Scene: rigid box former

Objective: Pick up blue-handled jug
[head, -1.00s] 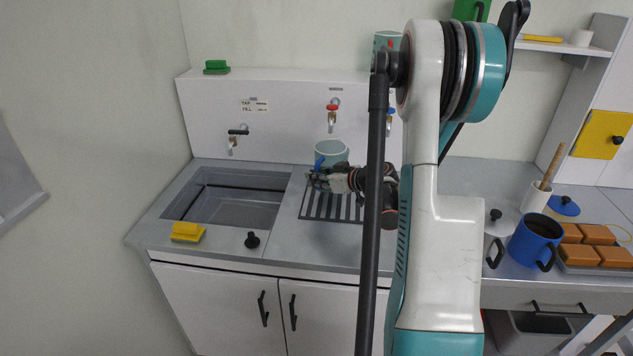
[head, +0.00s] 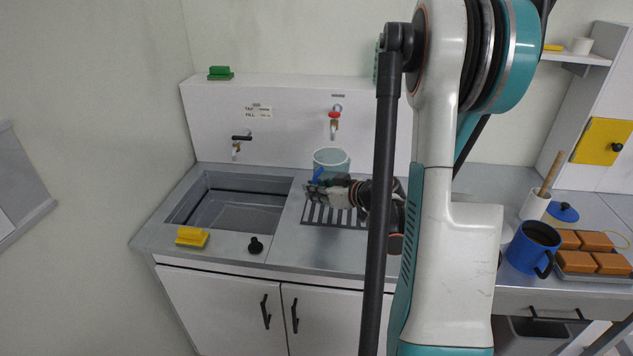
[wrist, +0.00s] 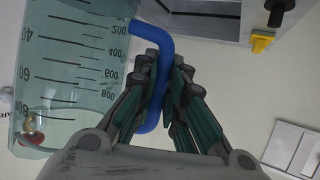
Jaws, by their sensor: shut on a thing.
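The jug (head: 331,160) is a pale teal, see-through vessel with a blue handle, at the back of the counter by the dark slatted drain. In the wrist view the jug (wrist: 75,75) fills the left side and shows dark measuring marks. Its blue handle (wrist: 150,33) lies between my fingers. My gripper (head: 314,190) is shut on the handle, as the wrist view of my gripper (wrist: 165,85) also shows. The jug looks empty. My fingers and arm hide its lower part in the head view, so I cannot tell whether its base touches the counter.
A sink basin (head: 228,205) lies left of the drain (head: 325,214). A red-topped tap (head: 335,120) is on the panel behind the jug. A yellow block (head: 192,237) and a black knob (head: 256,245) sit at the front edge. A blue mug (head: 528,250) stands at right.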

